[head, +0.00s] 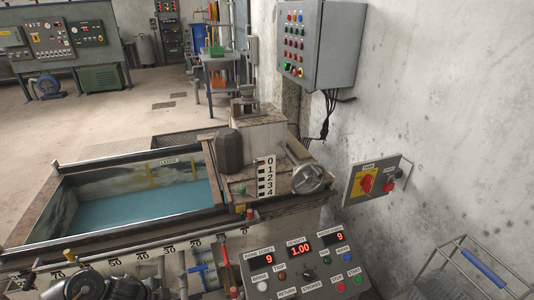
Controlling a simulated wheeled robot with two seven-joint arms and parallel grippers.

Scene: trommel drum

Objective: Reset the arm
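Neither of my grippers can be made out in the head view. A dark rounded mechanical shape (88,287) is cut off by the bottom left edge; I cannot tell whether it belongs to my arm or to the machine. The sloped control panel (305,262) at bottom centre has lit red displays reading 9, 1.00 and 9, and several coloured buttons. A tank (50,207) of blue-green water lies at left. A number scale (266,178) marked 0 to 4 and a metal handwheel (308,179) are right of it.
A grey wall cabinet (318,45) hangs at upper right. A red and yellow switch plate (376,187) is on the right wall. A wire rack (478,270) with a blue bar stands at lower right. A blue T-handle (198,268) is near the panel. Open floor (105,122) lies beyond the tank.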

